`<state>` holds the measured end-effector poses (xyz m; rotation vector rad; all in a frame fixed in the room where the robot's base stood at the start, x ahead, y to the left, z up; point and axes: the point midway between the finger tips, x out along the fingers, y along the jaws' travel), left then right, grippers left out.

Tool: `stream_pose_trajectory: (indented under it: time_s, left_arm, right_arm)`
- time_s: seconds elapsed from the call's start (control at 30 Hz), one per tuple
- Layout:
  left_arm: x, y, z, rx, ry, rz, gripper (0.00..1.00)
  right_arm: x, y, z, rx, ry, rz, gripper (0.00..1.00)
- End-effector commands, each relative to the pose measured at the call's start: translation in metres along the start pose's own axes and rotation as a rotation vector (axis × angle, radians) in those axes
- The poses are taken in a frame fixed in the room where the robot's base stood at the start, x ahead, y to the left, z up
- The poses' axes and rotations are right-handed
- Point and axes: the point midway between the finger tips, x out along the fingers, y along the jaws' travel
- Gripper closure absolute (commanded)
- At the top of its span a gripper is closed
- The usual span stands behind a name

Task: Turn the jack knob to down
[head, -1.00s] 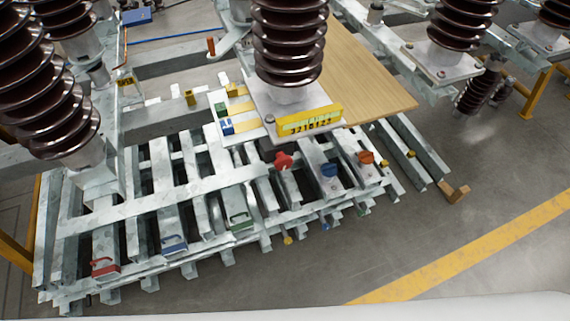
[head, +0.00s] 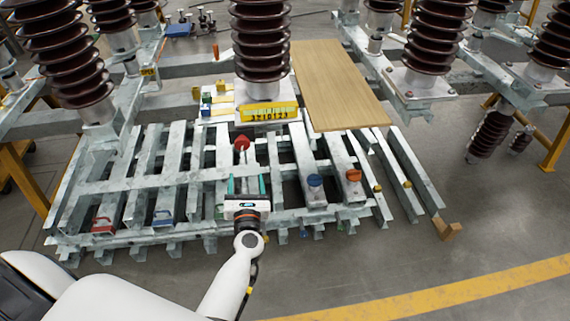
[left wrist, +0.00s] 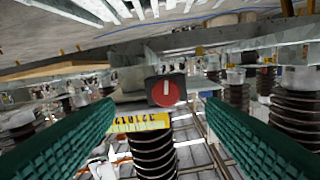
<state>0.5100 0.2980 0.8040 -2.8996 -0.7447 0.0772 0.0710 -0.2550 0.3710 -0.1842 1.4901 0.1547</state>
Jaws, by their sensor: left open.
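A red knob (head: 242,143) stands on the metal frame, just in front of the yellow number plate (head: 270,112). In the left wrist view the red knob (left wrist: 166,91) is a round dial on a dark square base, with a white mark running from its middle toward the top of the picture. My left gripper (head: 247,182) is open and empty, its two teal fingers pointing at the red knob from the near side. In the left wrist view the knob lies between the fingers, beyond their tips, with a gap. My right gripper is not in view.
A blue knob (head: 314,181) and an orange knob (head: 353,176) sit on beams to the right. Red (head: 103,226) and blue (head: 163,218) handles lie at the front left. Brown ribbed insulators (head: 262,45) rise behind. A wooden board (head: 335,85) lies at the back right.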

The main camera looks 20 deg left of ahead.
Motion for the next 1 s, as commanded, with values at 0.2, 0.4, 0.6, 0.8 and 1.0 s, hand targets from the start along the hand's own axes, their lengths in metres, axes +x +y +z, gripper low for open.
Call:
stream_pose_trajectory:
  time_s: [0.2,0.4,0.6,0.8,1.0]
  left_arm:
    - [0.012,-0.014,-0.018,-0.158,0.019,-0.052,0.35]
    - [0.046,-0.015,-0.019,-0.154,0.02,-0.05,0.35]
    - [0.086,-0.016,-0.019,-0.151,0.018,-0.048,0.35]
    - [0.114,-0.017,-0.018,-0.15,0.017,-0.048,0.35]
    - [0.124,-0.018,-0.018,-0.15,0.016,-0.048,0.35]
  right_arm:
    - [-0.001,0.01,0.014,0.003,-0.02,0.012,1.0]
    - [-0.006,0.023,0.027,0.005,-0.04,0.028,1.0]
    - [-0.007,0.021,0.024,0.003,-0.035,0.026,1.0]
    - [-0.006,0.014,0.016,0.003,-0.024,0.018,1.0]
    - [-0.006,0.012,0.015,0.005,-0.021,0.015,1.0]
